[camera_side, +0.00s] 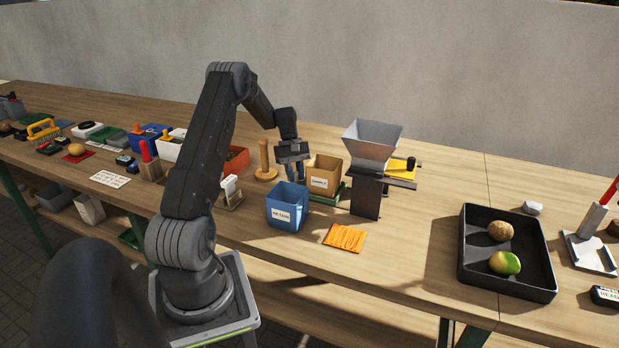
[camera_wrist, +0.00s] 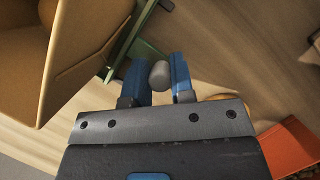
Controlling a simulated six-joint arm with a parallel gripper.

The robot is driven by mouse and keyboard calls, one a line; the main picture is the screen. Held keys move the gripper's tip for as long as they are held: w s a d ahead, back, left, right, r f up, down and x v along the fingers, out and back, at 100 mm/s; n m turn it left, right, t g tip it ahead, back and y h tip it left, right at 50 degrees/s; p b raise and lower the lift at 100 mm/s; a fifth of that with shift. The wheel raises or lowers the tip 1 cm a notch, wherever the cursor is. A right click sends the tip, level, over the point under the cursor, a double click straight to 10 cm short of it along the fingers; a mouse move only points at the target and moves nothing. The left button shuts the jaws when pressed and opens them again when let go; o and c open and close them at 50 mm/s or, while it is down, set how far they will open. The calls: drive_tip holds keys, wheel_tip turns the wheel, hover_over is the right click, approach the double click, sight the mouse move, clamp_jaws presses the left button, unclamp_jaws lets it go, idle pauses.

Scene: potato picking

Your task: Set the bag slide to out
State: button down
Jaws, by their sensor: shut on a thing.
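The bag slide shows as a green base (camera_side: 328,197) under an open brown box (camera_side: 325,180) in the side view. In the wrist view its green edge (camera_wrist: 147,50) runs beside the brown box (camera_wrist: 70,50). My gripper (camera_side: 296,176) points down just left of the box. In the wrist view my gripper (camera_wrist: 160,74) has its two blue fingers on either side of a grey rounded knob (camera_wrist: 159,74), shut on it. The knob sits beside the green edge. How the knob joins the slide is hidden.
A grey hopper (camera_side: 372,146) on a dark stand is right of the box. A blue bin (camera_side: 287,207) stands in front, with an orange mat (camera_side: 345,238) beside it. A wooden peg stand (camera_side: 264,160) is left of my gripper. A black tray (camera_side: 507,276) is far right.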

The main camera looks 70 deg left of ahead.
drive_tip(key=shift+s+a, duration=0.2)
drive_tip(key=shift+a, duration=0.05)
drive_tip(key=c, duration=1)
unclamp_jaws()
drive_tip(key=v, duration=1.3)
drive_tip(key=shift+r, duration=0.4)
